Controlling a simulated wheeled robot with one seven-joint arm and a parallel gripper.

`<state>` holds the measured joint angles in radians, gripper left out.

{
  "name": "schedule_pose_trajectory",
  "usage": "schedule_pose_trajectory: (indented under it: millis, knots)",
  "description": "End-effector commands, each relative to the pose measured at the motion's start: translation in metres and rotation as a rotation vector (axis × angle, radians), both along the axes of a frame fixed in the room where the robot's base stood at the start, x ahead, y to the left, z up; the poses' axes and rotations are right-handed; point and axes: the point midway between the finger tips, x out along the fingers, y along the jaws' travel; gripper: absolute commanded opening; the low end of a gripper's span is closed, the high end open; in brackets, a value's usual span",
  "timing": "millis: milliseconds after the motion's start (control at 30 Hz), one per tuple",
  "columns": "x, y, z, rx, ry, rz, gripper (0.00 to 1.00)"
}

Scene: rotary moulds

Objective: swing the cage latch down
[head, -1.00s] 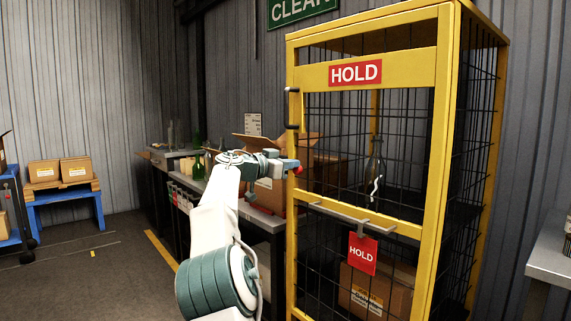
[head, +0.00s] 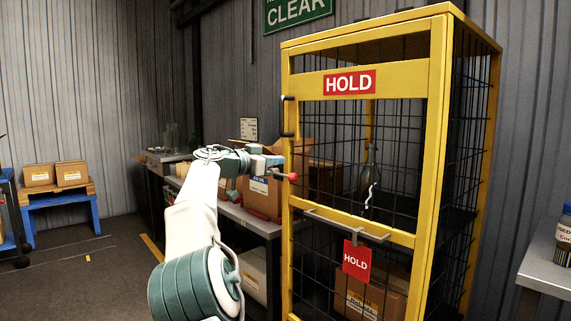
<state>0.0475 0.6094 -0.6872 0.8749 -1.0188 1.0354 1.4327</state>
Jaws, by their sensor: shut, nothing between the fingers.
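The yellow cage (head: 439,130) stands at the centre right with its mesh door closed. A red knob (head: 291,177) shows at its left post, at the end of a short dark bar beside my gripper; this looks like the cage latch, with the bar close to level. My gripper (head: 278,162) is shut and empty, just left of and slightly above the knob. I cannot tell whether it touches the bar. The latch's pivot is not clear. A black door handle (head: 288,117) sits higher on the same post.
A grey bar (head: 345,222) crosses the cage's middle rail, above a red HOLD tag (head: 356,260). A bench (head: 238,214) with cardboard boxes stands behind my arm. A grey table (head: 548,262) is at the right edge.

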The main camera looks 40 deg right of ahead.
Motion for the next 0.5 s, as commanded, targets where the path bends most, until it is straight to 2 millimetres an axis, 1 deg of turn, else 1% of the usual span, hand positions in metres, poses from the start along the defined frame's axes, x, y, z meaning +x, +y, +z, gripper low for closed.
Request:
schedule_pose_trajectory:
  millis: [33, 200, 400, 500]
  knots:
    - [-0.001, 0.01, 0.001, 0.0, -0.001, 0.0, 0.0]
    - [-0.002, 0.036, 0.002, 0.0, -0.001, -0.002, 0.0]
    - [-0.002, 0.056, 0.004, -0.002, -0.002, -0.003, 0.0]
    - [-0.002, 0.06, 0.004, -0.002, -0.002, -0.004, 0.0]
